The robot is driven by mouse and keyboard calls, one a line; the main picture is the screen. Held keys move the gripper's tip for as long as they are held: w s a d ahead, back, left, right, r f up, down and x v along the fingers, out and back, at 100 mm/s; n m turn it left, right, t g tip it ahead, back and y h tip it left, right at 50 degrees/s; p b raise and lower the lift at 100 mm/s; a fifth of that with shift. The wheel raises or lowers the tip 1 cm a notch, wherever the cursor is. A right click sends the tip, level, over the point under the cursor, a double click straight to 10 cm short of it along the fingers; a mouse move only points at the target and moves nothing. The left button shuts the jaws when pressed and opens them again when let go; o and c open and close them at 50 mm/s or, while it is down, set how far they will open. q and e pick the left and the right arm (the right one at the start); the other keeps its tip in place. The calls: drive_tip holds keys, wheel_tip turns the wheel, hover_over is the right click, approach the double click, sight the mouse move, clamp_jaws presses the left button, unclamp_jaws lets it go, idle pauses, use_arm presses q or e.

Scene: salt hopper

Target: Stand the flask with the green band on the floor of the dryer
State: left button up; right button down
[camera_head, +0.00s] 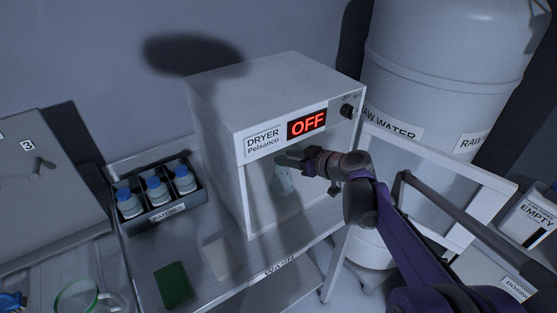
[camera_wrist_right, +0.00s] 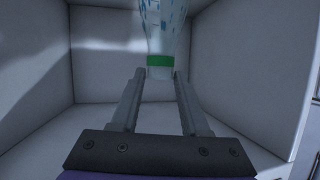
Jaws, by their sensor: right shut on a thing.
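The dryer (camera_head: 275,95) is a white box with an open front and a red "OFF" display. The flask (camera_head: 284,182) is pale and clear with bluish marks, inside the dryer opening. In the right wrist view, its green band (camera_wrist_right: 160,61) shows between the fingertips. My right gripper (camera_head: 290,160) reaches in through the front and is shut on the flask (camera_wrist_right: 165,25) near the band. In the head view the flask's body hangs below the fingers. I cannot tell whether its base touches the dryer floor (camera_head: 268,218).
A dark rack (camera_head: 160,213) with several blue-capped bottles stands left of the dryer. A green pad (camera_head: 173,285) and a white pad (camera_head: 222,258) lie on the bench in front. A large white tank (camera_head: 450,60) stands to the right. The dryer walls (camera_wrist_right: 110,60) are close around the gripper.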

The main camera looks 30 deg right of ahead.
sight(280, 154)
drive_tip(key=w, duration=0.1)
drive_tip(key=w+a, duration=0.1)
drive_tip(key=w, duration=0.1)
drive_tip(key=shift+w+f, duration=0.2)
drive_tip(key=shift+f, duration=1.65)
drive_tip(key=shift+c, duration=2)
unclamp_jaws()
